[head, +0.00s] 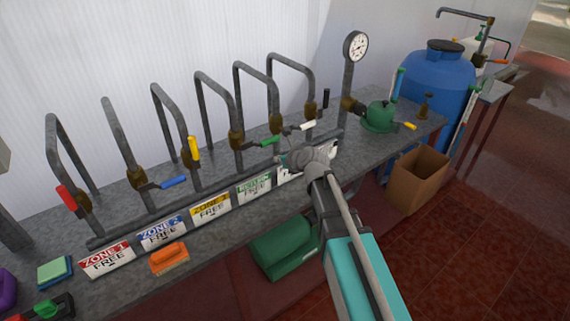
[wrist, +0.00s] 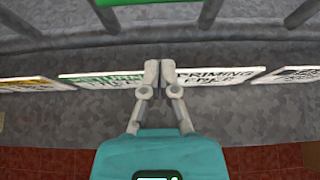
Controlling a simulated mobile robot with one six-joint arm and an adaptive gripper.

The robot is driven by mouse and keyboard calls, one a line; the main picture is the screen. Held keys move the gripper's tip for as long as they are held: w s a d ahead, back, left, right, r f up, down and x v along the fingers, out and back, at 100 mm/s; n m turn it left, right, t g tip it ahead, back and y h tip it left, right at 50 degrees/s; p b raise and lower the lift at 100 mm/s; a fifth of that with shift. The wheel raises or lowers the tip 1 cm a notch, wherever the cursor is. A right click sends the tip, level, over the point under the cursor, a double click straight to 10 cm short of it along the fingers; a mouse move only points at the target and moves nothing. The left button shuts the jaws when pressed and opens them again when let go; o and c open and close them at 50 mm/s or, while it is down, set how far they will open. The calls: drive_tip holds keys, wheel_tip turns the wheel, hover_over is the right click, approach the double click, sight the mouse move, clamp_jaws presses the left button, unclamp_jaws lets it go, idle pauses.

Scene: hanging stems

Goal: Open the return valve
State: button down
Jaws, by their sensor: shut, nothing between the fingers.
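The return valve is the brass valve (head: 236,139) on a bent grey pipe, with a green lever (head: 262,141) sticking out sideways to the right, across the pipe. My gripper (head: 285,161) is shut and empty, in front of the rail near the return and priming plates, apart from the green lever. In the wrist view the closed fingertips (wrist: 160,68) lie between those two plates, and part of the green lever (wrist: 118,3) shows at the top edge.
A white lever (head: 303,126) is close right of the green one; a yellow lever (head: 194,149) stands upright to the left. Blue (head: 173,182), red (head: 66,198) and black (head: 326,98) levers line the same row. A green kettle-shaped item (head: 380,117) sits right.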

sight(261, 142)
drive_tip(key=shift+w+a+r+p, duration=1.15)
drive_tip(key=shift+w+p, duration=0.2)
drive_tip(key=shift+p, duration=0.05)
drive_tip(key=shift+w+r, duration=0.15)
idle(0.5)
